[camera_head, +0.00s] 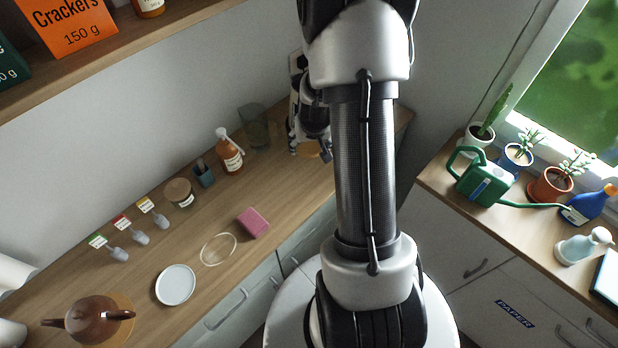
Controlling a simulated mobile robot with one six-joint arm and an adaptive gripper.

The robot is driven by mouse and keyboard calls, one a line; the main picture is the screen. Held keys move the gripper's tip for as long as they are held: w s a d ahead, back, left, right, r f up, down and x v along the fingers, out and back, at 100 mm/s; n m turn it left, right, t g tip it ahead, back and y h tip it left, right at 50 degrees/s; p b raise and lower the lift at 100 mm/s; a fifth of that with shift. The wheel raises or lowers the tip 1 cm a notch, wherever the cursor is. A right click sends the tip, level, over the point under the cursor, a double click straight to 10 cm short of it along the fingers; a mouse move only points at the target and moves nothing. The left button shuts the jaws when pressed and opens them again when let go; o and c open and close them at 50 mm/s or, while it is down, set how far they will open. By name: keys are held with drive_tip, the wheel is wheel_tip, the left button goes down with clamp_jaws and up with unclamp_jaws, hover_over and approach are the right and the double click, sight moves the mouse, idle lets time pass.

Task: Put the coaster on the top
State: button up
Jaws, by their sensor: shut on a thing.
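A round, tan coaster (306,150) shows at the far right end of the wooden counter, partly hidden by my gripper and arm. My gripper (324,154) is shut on it, at the counter's back corner. The fingers are small and mostly in shadow, so the exact hold is hard to see. I cannot tell whether the coaster touches the counter or is held just above it.
The counter (140,245) holds a brown teapot (92,322) on a round mat, a white plate (176,285), a pale-rimmed disc (218,249), a pink sponge (253,222), a lidded jar (180,193), an amber bottle (230,156) and a clear container (254,128). A shelf (100,50) hangs above.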

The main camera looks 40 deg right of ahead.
sight(309, 177)
wheel_tip(309, 177, down, 16)
drive_tip(key=b, duration=1.4)
drive_tip(key=shift+w+b, duration=0.1)
drive_tip(key=shift+b, duration=0.25)
drive_tip(key=shift+f, duration=0.25)
drive_tip(key=o, duration=1)
drive_tip(key=shift+r, duration=0.1)
drive_tip(key=shift+c, duration=0.2)
